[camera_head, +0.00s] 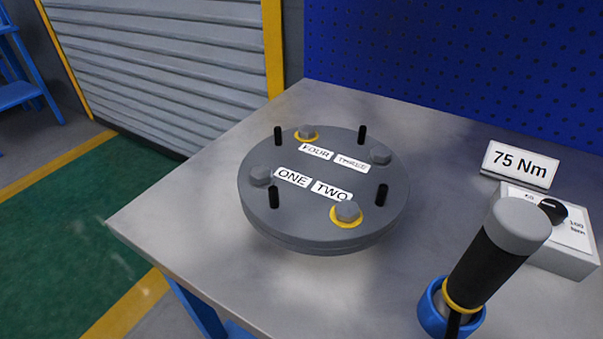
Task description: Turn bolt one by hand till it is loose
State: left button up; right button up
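The flanged shell's round dark grey lid (325,232) sits on the grey metal table. Bolt one (260,176) is a grey hex head at the lid's left edge, beside the label ONE (292,177). No yellow ring shows around it. Whether it is tight or loose cannot be told. Bolt two (347,211), near the front, has a yellow ring around it. Bolt three (380,155) is at the right without a visible ring. Bolt four (307,132), at the back, has a yellow ring. Neither of my grippers is in view.
Several black pins stand up from the lid, one (274,197) close to bolt one. A black tool handle (487,262) with a grey end leans in a blue ring (432,314) at front right. Behind it are a dial box (565,260) and a 75 Nm sign (520,163). Table left is clear.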

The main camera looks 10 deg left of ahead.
aim_at(260, 175)
jog(key=k+u, duration=0.9)
jog(key=i+j, duration=0.05)
